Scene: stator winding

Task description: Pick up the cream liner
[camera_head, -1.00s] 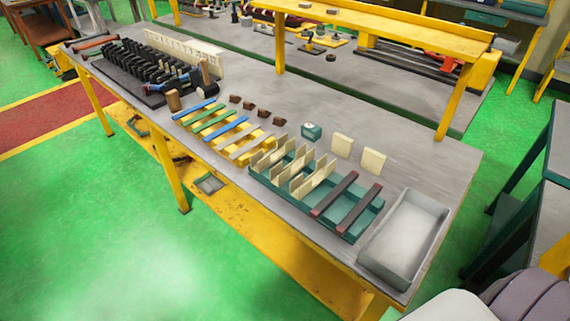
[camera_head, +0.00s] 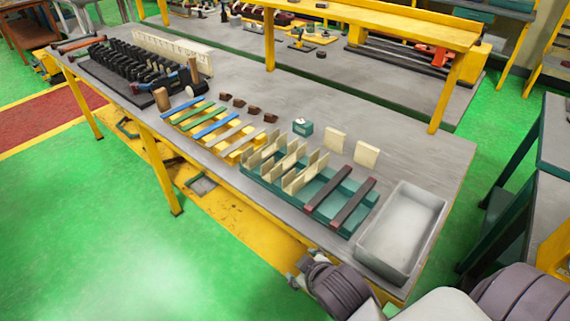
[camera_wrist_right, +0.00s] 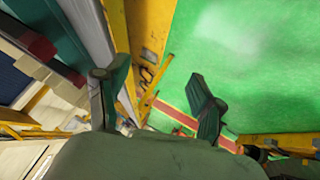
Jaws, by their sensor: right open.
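Several thin cream liners (camera_head: 302,171) stand upright in the teal rack (camera_head: 322,219) in the head view. My right arm enters the head view at the bottom, in front of the bench's front edge, apart from the liners. My left gripper is out of view.
Two dark bars with reddish ends (camera_head: 340,200) lie across the rack's right part. An empty grey tray (camera_head: 402,228) stands at the bench's right end. A small teal box (camera_head: 303,127) and colored strips (camera_head: 211,124) sit farther left.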

